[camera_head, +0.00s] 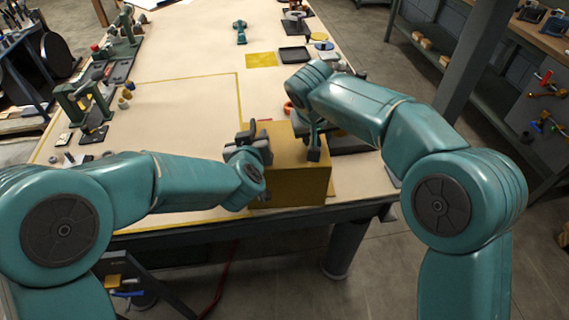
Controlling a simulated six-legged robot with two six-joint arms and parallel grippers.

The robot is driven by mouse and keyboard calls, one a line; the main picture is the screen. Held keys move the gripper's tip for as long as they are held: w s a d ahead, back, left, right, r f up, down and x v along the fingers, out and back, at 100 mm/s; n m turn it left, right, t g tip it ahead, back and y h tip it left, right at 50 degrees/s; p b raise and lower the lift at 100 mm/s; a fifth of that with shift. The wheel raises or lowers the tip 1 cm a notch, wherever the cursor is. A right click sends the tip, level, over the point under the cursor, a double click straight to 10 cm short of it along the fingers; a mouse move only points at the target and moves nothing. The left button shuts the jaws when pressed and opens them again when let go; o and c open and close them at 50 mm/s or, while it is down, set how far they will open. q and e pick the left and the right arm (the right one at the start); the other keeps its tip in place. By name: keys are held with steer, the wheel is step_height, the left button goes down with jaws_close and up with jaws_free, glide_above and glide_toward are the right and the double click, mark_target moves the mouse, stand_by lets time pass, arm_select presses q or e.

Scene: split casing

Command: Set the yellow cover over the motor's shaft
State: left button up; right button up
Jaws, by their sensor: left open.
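A large mustard-yellow box, which looks like the cover (292,187), stands at the front edge of the table. My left gripper (254,142) is open at the box's upper left edge; I cannot tell whether it touches. My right gripper (314,150) points down over the top of the box near its right side; its jaw opening is not clear. The motor and its shaft cannot be made out. A dark part (347,146) shows behind the box on the right, partly hidden by my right arm.
The table (180,98) has free room left of the box, inside a yellow outline. Tools and green machines (82,103) line its left side. A black tray (294,55) and a yellow square (261,60) lie farther back. A post (455,70) stands at right.

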arm_select(q)
steer(key=shift+w, duration=0.15)
arm_select(e)
steer(key=shift+d+f, duration=0.1)
steer(key=shift+f, duration=0.05)
arm_select(q)
jaws_close()
arm_select(e)
jaws_close()
stand_by(1.0)
